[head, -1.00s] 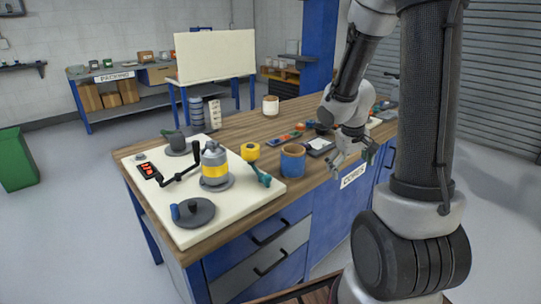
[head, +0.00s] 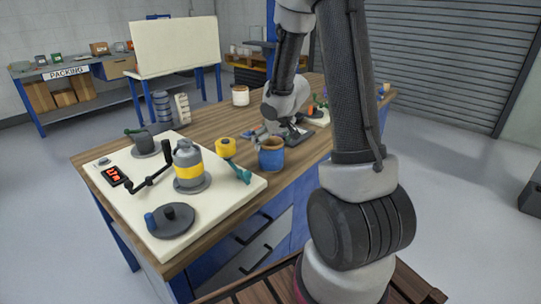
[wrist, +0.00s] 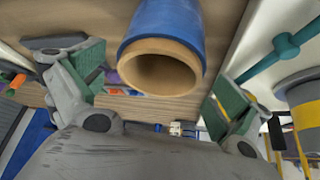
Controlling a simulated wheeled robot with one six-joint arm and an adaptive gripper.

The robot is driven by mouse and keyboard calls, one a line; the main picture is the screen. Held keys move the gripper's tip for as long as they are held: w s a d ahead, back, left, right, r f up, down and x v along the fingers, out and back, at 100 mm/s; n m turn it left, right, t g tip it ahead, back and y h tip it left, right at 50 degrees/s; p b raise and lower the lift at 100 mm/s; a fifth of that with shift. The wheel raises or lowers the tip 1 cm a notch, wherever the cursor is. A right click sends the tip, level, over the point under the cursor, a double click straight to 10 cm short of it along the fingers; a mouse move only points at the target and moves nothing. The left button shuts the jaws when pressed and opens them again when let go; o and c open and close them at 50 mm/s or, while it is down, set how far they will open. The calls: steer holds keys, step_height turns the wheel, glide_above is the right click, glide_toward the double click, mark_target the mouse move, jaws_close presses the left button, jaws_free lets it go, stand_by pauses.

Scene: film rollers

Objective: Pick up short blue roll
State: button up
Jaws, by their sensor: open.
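The short blue roll (head: 271,156) stands upright on the wooden bench, just right of the cream board, in the head view. In the wrist view the blue roll (wrist: 163,28) shows its tan cardboard core and hollow end, between my spread fingers. My gripper (wrist: 158,88) is open, with one green-padded finger on each side of the roll and visible space between. In the head view my gripper (head: 274,131) is just behind the roll's top, partly hidden by my arm. Whether a finger touches the roll is unclear.
A yellow roll (head: 225,148) and a teal-handled tool (head: 240,173) lie close left of the blue roll. A crank winder (head: 188,165) stands on the cream board (head: 125,190). A white roll (head: 240,95) is farther back, with clear wood between.

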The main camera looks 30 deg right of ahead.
steer(key=x, duration=0.5)
steer(key=shift+f, duration=0.15)
steer(key=c, duration=1)
